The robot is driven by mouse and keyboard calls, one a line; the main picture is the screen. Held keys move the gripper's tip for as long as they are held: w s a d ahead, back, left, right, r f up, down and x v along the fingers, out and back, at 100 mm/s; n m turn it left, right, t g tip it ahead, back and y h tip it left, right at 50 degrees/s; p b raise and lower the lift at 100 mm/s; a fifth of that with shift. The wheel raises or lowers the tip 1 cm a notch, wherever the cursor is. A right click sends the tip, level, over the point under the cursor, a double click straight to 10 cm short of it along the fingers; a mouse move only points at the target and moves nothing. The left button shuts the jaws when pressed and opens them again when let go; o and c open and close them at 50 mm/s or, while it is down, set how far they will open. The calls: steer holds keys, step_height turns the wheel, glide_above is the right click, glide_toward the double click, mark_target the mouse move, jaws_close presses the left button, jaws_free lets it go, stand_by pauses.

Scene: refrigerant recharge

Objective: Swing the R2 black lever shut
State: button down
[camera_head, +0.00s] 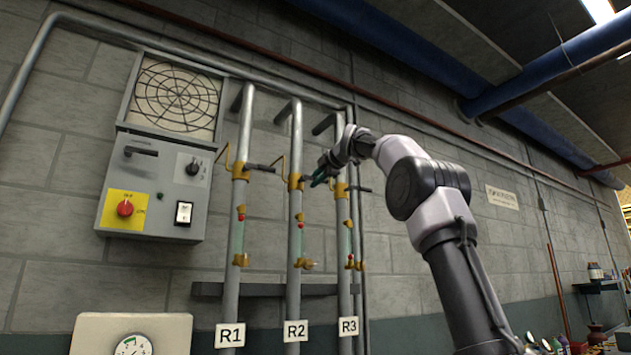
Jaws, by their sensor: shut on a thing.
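The R2 pipe (296,215) is the middle of three grey vertical pipes on the wall, with a white R2 label (295,331) low down. Its yellow valve (295,182) sits at mid-height. The R2 black lever (306,178) sticks out to the right from this valve. The fingers hide that end. The lever's exact angle is hard to tell at this size.
The R1 pipe (236,205) with its black lever (262,167) stands left of R2. The R3 pipe (343,220) stands close on the right, its lever (361,188) pointing right. A grey control box (150,165) hangs at left. Yellow handles stand above the valves.

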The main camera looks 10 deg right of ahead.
steer(key=c, duration=0.8)
jaws_free()
steer(key=shift+o, duration=0.2)
steer(key=shift+s, duration=0.1)
steer(key=v, duration=1)
steer(key=shift+s, duration=0.3)
steer(key=s+f+m+g+h, duration=0.1)
steer(key=s+f+m, duration=0.7)
steer(key=f, duration=0.8)
steer(key=s+f+m+g+h, duration=0.1)
steer(key=s+f+m+g, duration=0.3)
steer(key=s+f+m, duration=0.5)
steer(key=s+a+f+m+g, duration=0.1)
steer(key=s+f+m, duration=0.8)
steer(key=f, duration=1.5)
steer(key=s+g, duration=0.1)
steer(key=s, duration=0.4)
steer(key=shift+g+h, duration=0.4)
